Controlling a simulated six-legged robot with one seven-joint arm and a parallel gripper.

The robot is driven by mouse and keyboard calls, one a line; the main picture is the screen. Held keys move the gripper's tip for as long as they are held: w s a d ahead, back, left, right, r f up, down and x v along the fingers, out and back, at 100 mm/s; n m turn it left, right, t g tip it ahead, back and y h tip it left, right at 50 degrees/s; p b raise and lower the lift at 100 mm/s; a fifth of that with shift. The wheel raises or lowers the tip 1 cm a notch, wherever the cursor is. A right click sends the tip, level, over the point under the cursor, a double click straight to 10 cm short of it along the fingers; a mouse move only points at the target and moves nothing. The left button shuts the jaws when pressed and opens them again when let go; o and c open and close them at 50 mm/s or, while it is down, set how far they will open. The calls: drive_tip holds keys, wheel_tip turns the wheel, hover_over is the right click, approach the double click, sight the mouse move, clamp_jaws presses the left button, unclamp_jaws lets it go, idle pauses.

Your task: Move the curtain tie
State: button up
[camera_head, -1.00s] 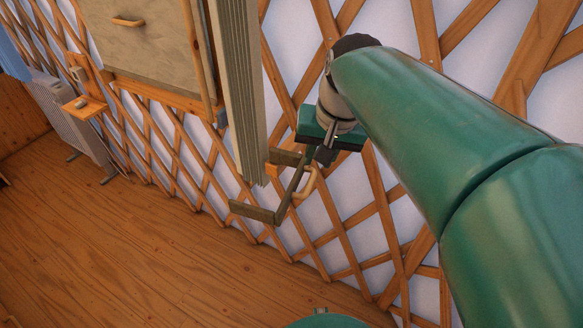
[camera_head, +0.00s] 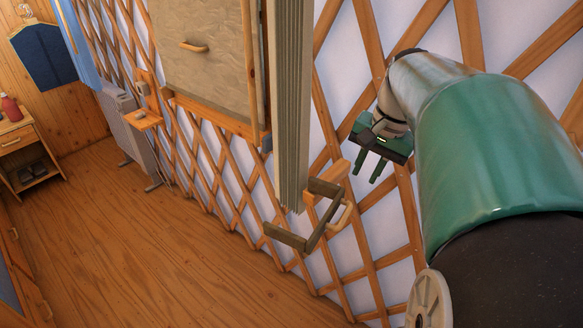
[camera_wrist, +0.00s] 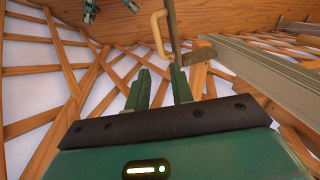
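The curtain tie (camera_head: 319,231) is a dark olive-brown angular bar with a pale wooden loop handle (camera_head: 347,214). It juts out around the lower end of the grey-green pleated curtain (camera_head: 292,110). My gripper (camera_head: 369,170) is above and right of the handle, apart from it, with its two green fingers spread and nothing between them. In the wrist view, the fingers (camera_wrist: 160,87) stand apart, and the loop handle (camera_wrist: 156,36) and the tie's dark bar (camera_wrist: 172,30) show beyond their tips. The curtain (camera_wrist: 262,72) runs off to the right there.
A wooden lattice wall (camera_head: 361,225) runs behind the tie and my gripper. A grey board with a small handle (camera_head: 200,50) hangs left of the curtain. A radiator (camera_head: 124,125) and a small cabinet (camera_head: 28,145) stand farther left. The wooden floor (camera_head: 150,260) is open.

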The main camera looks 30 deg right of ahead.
sight(346, 213)
drive_tip(key=f, duration=0.4)
drive_tip(key=w+f, duration=0.1)
drive_tip(key=f, duration=0.3)
drive_tip(key=w+a+f, duration=0.1)
drive_tip(key=f, duration=0.4)
clamp_jaws()
